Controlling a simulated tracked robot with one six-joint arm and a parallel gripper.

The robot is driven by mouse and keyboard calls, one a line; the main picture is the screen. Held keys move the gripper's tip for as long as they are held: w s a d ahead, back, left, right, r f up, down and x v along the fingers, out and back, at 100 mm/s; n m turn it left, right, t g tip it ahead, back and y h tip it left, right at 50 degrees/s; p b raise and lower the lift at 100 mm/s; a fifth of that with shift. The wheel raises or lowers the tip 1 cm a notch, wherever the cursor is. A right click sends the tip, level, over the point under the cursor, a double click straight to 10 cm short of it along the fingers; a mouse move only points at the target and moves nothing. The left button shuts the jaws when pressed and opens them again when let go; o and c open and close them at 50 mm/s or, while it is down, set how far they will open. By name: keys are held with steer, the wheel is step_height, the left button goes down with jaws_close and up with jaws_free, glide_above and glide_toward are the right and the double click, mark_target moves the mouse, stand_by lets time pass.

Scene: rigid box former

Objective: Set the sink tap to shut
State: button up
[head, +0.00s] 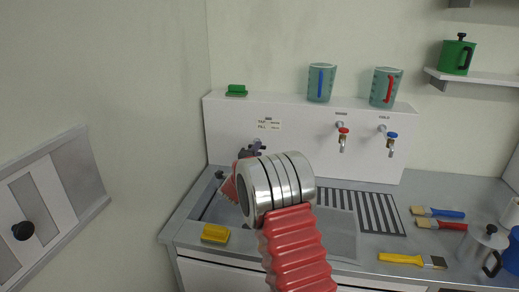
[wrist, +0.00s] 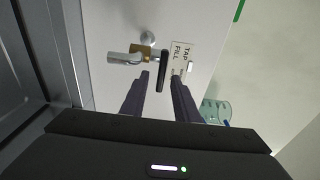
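The sink tap (wrist: 124,60) shows in the wrist view: a metal spout and a brass-coloured body against the white panel, with a dark lever (wrist: 163,68). My gripper (wrist: 160,76) is open, its two dark fingers apart. The lever's near end lies between the fingertips in the picture; I cannot tell whether either finger touches it. In the head view my gripper (head: 255,148) is near the panel above the sink, and my arm hides most of it. The tap cannot be made out there.
A label (head: 268,124) is on the panel. Taps with red (head: 343,130) and blue (head: 391,135) handles are to the right. Two jugs (head: 321,84) (head: 386,87) and a green block (head: 236,90) stand on the ledge. A yellow sponge (head: 215,233) lies at the sink's front edge.

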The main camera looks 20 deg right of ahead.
steer(key=shift+x, duration=1.75)
jaws_close()
steer(key=shift+f, duration=0.1)
